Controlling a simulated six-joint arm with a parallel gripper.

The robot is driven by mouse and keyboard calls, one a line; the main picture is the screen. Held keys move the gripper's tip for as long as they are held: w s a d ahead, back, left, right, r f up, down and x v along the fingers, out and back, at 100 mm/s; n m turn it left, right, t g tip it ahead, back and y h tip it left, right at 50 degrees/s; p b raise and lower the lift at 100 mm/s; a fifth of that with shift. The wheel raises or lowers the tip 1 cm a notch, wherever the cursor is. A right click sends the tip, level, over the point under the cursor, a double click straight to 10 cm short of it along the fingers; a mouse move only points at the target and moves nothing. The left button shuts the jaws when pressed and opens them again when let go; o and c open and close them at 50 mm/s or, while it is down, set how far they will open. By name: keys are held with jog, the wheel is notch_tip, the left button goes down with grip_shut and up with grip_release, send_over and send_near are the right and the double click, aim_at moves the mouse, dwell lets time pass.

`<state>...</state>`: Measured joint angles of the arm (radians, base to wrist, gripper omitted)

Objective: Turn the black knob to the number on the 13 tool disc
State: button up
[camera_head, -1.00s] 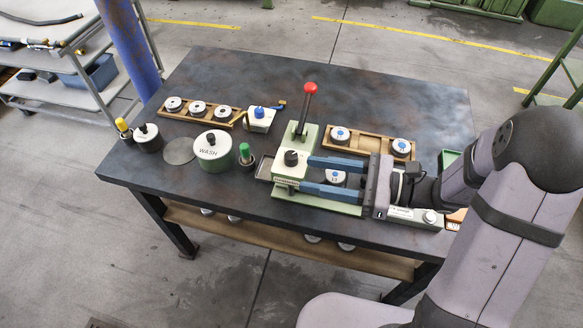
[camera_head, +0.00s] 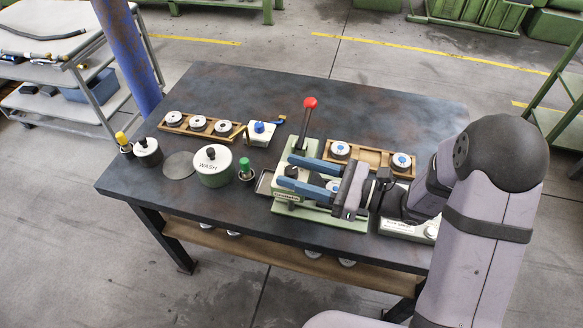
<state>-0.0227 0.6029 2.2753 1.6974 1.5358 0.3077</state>
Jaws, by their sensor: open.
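The green extruder stands on the dark table with a red-topped lever (camera_head: 310,103) rising from its back. Its black knob (camera_head: 291,171) sits on the pale block at the extruder's left end. My gripper (camera_head: 284,172) comes in from the right with two long blue fingers. The fingers are open, with their tips on either side of the knob; I cannot tell whether they touch it. A pale tool disc (camera_head: 332,186) on the extruder is partly hidden between the fingers and behind the gripper body. Its number cannot be read.
A wooden rack (camera_head: 370,157) with blue-centred discs stands behind my gripper. A green-and-white WASH pot (camera_head: 213,172), a green-capped bottle (camera_head: 245,170) and a blue-knobbed white block (camera_head: 261,133) stand left of the extruder. The table's back right is clear.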

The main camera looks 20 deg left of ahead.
jog(key=shift+w+a, duration=0.1)
jog(key=shift+a, duration=0.5)
jog(key=c, duration=1)
jog(key=shift+c, duration=0.2)
jog(key=shift+n+g, duration=0.4)
jog(key=shift+g, duration=0.2)
jog(key=n+g+p, duration=0.1)
jog(key=n+g, duration=0.1)
jog(key=g, duration=0.2)
jog(key=shift+n, duration=0.3)
jog(key=shift+n+g+h, duration=0.6)
jog(key=shift+n+g, duration=0.35)
jog(key=shift+g, duration=0.45)
jog(key=shift+n+g+h, duration=0.6)
jog(key=shift+n+g, duration=0.35)
jog(key=shift+g, duration=0.45)
